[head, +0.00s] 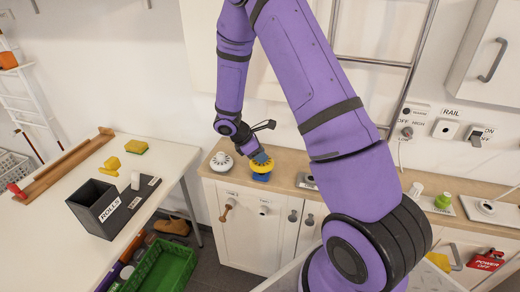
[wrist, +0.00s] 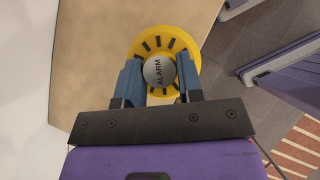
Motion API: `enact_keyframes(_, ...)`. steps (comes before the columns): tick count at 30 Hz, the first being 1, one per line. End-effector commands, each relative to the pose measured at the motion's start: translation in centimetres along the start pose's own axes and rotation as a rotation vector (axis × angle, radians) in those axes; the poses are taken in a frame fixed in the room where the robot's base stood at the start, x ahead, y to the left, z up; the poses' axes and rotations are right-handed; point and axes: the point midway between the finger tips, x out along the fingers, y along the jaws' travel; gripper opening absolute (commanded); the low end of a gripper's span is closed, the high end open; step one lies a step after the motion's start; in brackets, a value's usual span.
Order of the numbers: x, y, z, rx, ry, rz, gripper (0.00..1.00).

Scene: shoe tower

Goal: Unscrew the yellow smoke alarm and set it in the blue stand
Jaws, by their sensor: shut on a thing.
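The yellow smoke alarm (head: 269,166) is at the end of my arm, over the long counter. In the wrist view the alarm (wrist: 158,42) is a yellow disc with dark slots and a grey centre marked ALARM. My gripper (head: 262,158) is above it, and its two blue-grey fingers are shut on opposite sides of it, as the wrist view (wrist: 159,80) shows. The blue stand (head: 261,178) shows directly under the alarm at the counter's front part. The alarm looks level on it, but I cannot tell whether it is fully seated. The wrist view hides the stand.
A white round device (head: 221,161) stands on the counter (head: 285,165) just left of the alarm. A small grey-and-white item (head: 306,180) lies to the right. A white table (head: 60,225) with a dark ROLLS box (head: 100,208) is at left.

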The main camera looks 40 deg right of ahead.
Motion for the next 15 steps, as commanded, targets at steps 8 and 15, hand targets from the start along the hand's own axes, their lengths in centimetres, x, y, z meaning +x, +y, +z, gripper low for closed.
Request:
enact_keyframes(8, 0.77, 0.00, -0.46, 0.000, -0.001, 0.000, 0.01)
enact_keyframes(15, 0.80, 0.00, -0.49, 0.000, -0.001, 0.000, 0.01)
